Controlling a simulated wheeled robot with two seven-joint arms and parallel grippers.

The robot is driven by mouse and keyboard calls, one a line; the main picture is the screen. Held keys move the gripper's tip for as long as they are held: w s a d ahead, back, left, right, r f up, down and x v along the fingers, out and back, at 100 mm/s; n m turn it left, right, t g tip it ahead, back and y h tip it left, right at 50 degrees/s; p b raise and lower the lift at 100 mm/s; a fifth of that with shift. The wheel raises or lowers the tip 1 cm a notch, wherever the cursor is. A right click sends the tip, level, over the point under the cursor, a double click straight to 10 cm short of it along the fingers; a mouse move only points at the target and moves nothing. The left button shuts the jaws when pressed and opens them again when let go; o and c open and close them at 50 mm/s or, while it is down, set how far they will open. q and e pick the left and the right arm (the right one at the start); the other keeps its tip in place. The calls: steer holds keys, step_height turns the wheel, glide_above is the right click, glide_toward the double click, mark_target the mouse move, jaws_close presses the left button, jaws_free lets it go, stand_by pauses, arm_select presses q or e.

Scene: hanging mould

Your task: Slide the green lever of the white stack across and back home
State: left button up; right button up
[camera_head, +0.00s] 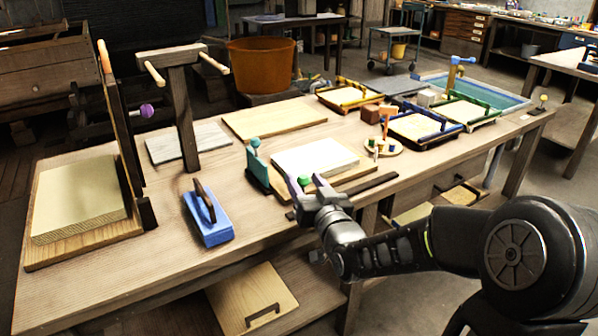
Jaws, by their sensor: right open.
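The white stack (318,155) lies on a wooden board near the middle of the table. A teal upright piece (258,166) with a round knob on top stands at its left end. A small green knob (304,180) shows at the stack's near edge. My right gripper (305,187) is open, pointing away from me, with its fingertips either side of the green knob in the picture. I cannot tell whether they touch it. The fingers and wrist hide what is below the knob. My left gripper is not in view.
A blue block with a dark handle (208,218) lies to the left. A wooden post with pegs (182,105) and a pale slab (80,200) stand further left. Several coloured frames, including a blue one (421,128), fill the table's right. A dark strip (372,187) lies near the front edge.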

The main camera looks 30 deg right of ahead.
steer(key=x, duration=0.4)
jaws_close()
stand_by(0.5)
stand_by(0.9)
